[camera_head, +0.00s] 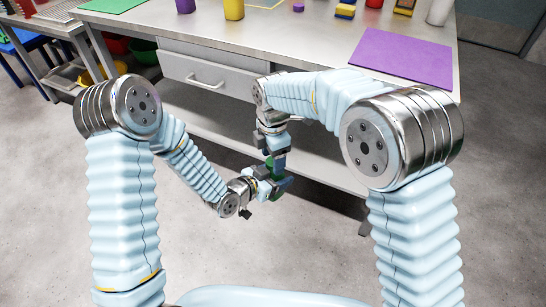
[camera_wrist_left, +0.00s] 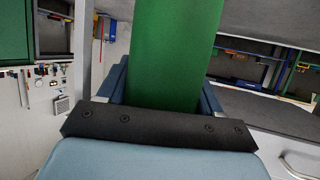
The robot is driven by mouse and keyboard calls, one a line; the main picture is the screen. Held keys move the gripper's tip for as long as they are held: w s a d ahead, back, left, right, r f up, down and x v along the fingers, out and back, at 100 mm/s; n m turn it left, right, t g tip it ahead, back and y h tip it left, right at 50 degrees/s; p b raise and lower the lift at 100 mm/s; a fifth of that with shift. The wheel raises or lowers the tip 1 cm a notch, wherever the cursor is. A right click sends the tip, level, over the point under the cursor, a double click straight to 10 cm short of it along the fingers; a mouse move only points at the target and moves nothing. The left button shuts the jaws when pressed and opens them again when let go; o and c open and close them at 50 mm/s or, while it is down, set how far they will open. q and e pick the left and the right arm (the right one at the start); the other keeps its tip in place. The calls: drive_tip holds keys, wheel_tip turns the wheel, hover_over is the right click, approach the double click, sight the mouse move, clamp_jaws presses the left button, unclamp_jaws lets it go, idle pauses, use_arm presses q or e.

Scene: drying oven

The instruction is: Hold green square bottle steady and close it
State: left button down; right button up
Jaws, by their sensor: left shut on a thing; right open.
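The green square bottle fills the middle of the left wrist view (camera_wrist_left: 175,55), between the blue fingers of my left gripper. In the head view only a small green part of the bottle (camera_head: 279,164) shows, in front of the workbench. My left gripper (camera_head: 272,185) is shut on it and holds it in the air. My right gripper (camera_head: 273,152) is open, points down and is right above or at the bottle's upper end. Whether it touches the bottle is too small to tell. I cannot make out a cap; the fingers hide much of the bottle.
The grey workbench (camera_head: 300,38) with a drawer (camera_head: 205,78) stands behind my grippers. On it are a purple mat (camera_head: 402,57), a yellow container (camera_head: 234,9), a purple container (camera_head: 185,6) and several small objects. The floor (camera_head: 60,200) around my arms is clear.

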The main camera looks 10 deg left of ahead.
drive_tip(key=shift+r, duration=1.95)
drive_tip(key=shift+c, duration=0.2)
wheel_tip(320, 180, up, 4)
drive_tip(key=n, duration=0.3)
drive_tip(key=shift+f, duration=0.25)
drive_tip(key=shift+f, duration=4.05)
